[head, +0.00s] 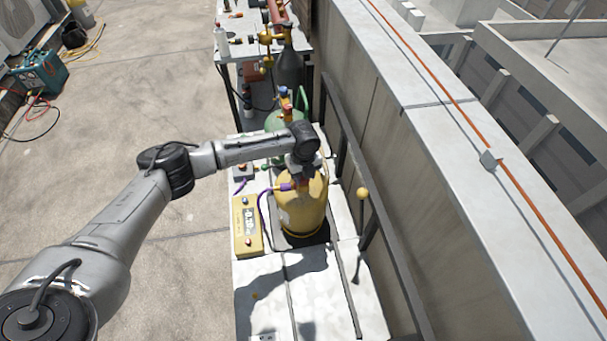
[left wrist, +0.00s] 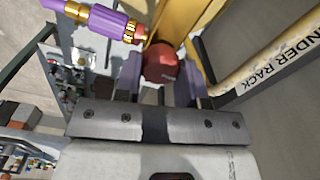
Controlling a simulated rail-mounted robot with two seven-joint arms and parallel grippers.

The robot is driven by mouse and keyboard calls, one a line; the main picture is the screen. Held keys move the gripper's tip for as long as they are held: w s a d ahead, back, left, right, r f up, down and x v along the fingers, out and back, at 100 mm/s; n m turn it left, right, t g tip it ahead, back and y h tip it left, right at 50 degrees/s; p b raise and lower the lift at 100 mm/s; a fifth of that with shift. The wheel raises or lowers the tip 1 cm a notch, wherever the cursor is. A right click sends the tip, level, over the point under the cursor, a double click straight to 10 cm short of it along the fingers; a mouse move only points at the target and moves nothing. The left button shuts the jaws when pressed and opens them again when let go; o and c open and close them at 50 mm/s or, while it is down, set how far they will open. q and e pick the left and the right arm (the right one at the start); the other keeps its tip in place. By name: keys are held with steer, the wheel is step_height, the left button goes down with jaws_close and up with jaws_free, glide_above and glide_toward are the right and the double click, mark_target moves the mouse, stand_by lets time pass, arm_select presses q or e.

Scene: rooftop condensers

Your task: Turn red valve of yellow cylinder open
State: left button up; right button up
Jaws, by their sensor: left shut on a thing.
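The yellow cylinder (head: 302,212) stands upright on the pale bench, under the end of my left arm. In the left wrist view its yellow body (left wrist: 172,18) shows at the top. The red valve (left wrist: 160,63) is a faceted red knob between the two fingers of my left gripper (left wrist: 160,78). The gripper is shut on it. In the head view the gripper (head: 303,174) is at the cylinder's top and mostly hides the valve. A purple hose with a brass fitting (left wrist: 108,22) joins beside the valve. My right gripper is in neither view.
A yellow gauge box (head: 246,228) lies left of the cylinder. A green cylinder (head: 274,122) and a dark grey one (head: 290,68) stand behind. The front bench slabs (head: 262,300) are clear.

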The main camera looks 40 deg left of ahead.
arm_select(q)
steer(key=shift+r+n+p, duration=0.15)
steer(key=shift+n+p, duration=0.25)
steer(key=shift+p, duration=0.35)
steer(key=n+p, duration=0.6)
steer(key=p, duration=0.2)
steer(key=shift+r+n, duration=0.1)
steer(key=shift+n, duration=0.2)
steer(key=n+p, duration=0.3)
steer(key=shift+n, duration=0.4)
steer(key=n+p, duration=0.3)
steer(key=n, duration=0.1)
steer(key=n+p, duration=0.1)
steer(key=n, duration=0.2)
steer(key=shift+d+p, duration=0.1)
steer(key=shift+p, duration=0.2)
steer(key=n+p, duration=0.1)
steer(key=n, duration=0.2)
steer(key=shift+n, duration=0.4)
steer(key=n+p, duration=0.2)
steer(key=n, duration=0.4)
steer(key=shift+w, duration=0.1)
steer(key=n+p, duration=0.1)
steer(key=n, duration=0.2)
steer(key=shift+n, duration=0.4)
steer(key=n, duration=0.3)
steer(key=shift+n, duration=0.6)
